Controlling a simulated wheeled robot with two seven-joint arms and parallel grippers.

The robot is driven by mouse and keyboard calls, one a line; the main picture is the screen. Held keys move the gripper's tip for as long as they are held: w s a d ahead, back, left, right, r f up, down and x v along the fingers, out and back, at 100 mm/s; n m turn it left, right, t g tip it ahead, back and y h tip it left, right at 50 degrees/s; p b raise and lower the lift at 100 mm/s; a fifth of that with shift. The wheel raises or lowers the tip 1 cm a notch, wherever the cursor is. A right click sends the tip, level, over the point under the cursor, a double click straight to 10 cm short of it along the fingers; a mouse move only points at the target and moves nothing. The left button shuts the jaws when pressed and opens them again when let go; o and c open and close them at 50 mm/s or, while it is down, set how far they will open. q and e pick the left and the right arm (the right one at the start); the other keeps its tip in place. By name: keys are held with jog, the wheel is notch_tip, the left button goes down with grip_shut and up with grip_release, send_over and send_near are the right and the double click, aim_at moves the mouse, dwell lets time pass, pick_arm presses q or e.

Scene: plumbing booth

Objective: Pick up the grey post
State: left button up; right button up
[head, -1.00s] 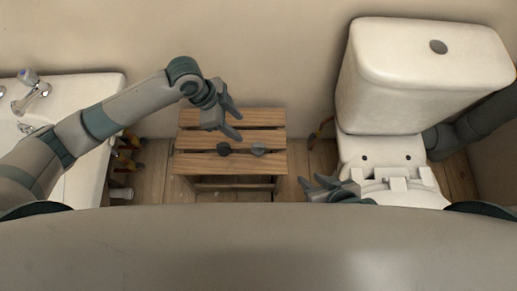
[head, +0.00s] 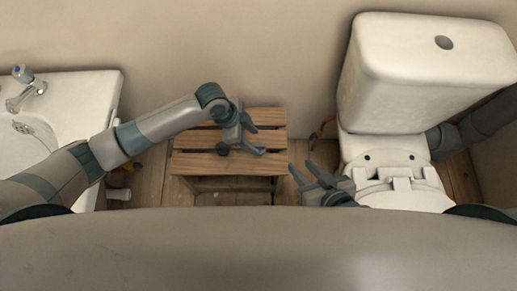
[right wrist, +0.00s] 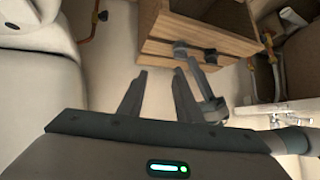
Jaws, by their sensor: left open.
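My left gripper (head: 257,140) is open over the wooden slatted stool (head: 195,163), in the middle of the head view. Its fingers spread to the right across the front slats. A small dark piece (head: 221,149) shows on the front slat just left of the gripper. The grey post is not clearly visible now; the gripper's lower finger covers the spot where a lighter grey piece stood before. My right gripper (head: 306,172) is open and empty, right of the stool; its spread fingers show in the right wrist view (right wrist: 160,75).
A white toilet (head: 430,75) stands on the right, close to my right gripper. A white sink (head: 85,95) with a tap (head: 25,90) is on the left. A copper-coloured pipe (head: 322,130) runs along the wall between stool and toilet.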

aim_at(257, 145)
pick_arm(q)
jog(key=shift+s+d+f, duration=0.1)
jog(key=shift+d+f, duration=0.1)
jog(key=shift+f, duration=0.2)
jog(key=b+x, duration=0.1)
jog(key=x, duration=0.1)
jog(key=shift+s+d+f, duration=0.15)
jog(key=shift+d+f, duration=0.1)
jog(key=shift+f, duration=0.05)
jog(key=shift+x, duration=0.75)
pick_arm(e)
jog(key=w+r+t, duration=0.1)
jog(key=w+a+r+t, duration=0.1)
jog(key=w+r, duration=0.1)
jog(key=shift+a+r+t+y, duration=0.3)
jog(key=shift+a+t+y, duration=0.05)
jog(key=shift+t+y, duration=0.05)
pick_arm(q)
jog(key=c, duration=0.8)
